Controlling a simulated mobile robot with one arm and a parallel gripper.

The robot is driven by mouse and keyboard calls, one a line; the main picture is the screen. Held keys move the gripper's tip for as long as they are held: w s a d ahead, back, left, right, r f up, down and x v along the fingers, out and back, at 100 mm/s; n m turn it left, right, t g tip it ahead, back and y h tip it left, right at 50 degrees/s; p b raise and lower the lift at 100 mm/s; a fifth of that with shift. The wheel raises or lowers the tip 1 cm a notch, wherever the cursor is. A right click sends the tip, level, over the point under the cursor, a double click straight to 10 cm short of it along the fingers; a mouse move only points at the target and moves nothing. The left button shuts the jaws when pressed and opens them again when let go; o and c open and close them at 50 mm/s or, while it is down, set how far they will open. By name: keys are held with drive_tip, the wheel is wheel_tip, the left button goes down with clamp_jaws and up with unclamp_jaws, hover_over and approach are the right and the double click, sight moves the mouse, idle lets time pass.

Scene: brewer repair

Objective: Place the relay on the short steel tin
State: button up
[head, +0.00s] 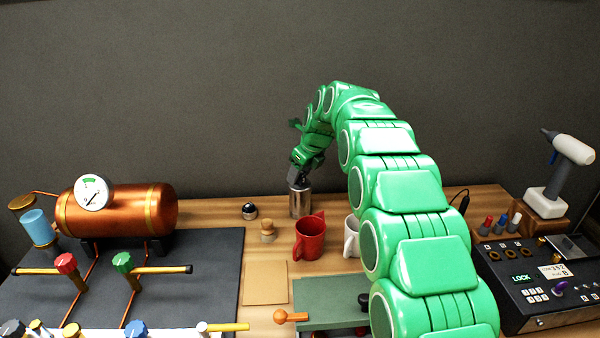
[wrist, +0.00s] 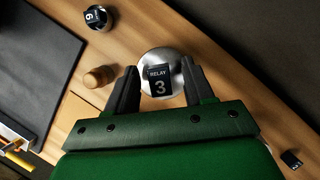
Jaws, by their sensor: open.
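A dark relay marked "RELAY 3" (wrist: 160,80) sits over the round top of a steel tin (wrist: 153,56) in the wrist view. In the head view the steel tin (head: 299,204) stands upright near the back of the table, below my gripper (head: 297,180). In the wrist view my gripper (wrist: 162,74) is open, with one finger on each side of the relay and gaps between. The relay appears to rest on the tin's top; its underside is hidden. In the head view I cannot make out the relay.
A red mug (head: 310,240) and a white mug (head: 351,238) stand in front of the tin. A copper boiler (head: 120,212) stands further left, a control box (head: 540,285) at right.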

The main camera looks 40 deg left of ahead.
drive_tip(key=v, duration=1.2)
drive_tip(key=shift+d+r, duration=0.1)
drive_tip(key=w+d+r+n+h, duration=0.1)
drive_tip(key=d+n, duration=0.1)
drive_tip(key=d, duration=0.9)
drive_tip(key=d+r+n, duration=0.2)
drive_tip(key=d+n, duration=0.1)
drive_tip(key=d, duration=0.8)
drive_tip(key=s+d+n+h, duration=0.1)
drive_tip(key=s+d+n, duration=0.15)
drive_tip(key=d, duration=0.55)
drive_tip(key=s+d+n+h, duration=0.1)
drive_tip(key=s+d, duration=0.2)
drive_tip(key=d, duration=0.6)
drive_tip(key=s+d+f+n, duration=0.4)
drive_tip(key=s+d+n, duration=0.1)
drive_tip(key=s+d, duration=0.9)
drive_tip(key=s+d+f+n+g, duration=0.1)
drive_tip(key=s+d+f+n, duration=0.1)
drive_tip(key=s+d, duration=0.3)
drive_tip(key=s+d+f+n+h, duration=0.1)
drive_tip(key=s+d+f, duration=0.3)
drive_tip(key=s, duration=0.7)
drive_tip(key=shift+d+f+n+g, duration=0.4)
drive_tip(key=shift+d+n, duration=0.25)
drive_tip(key=shift+n, duration=0.1)
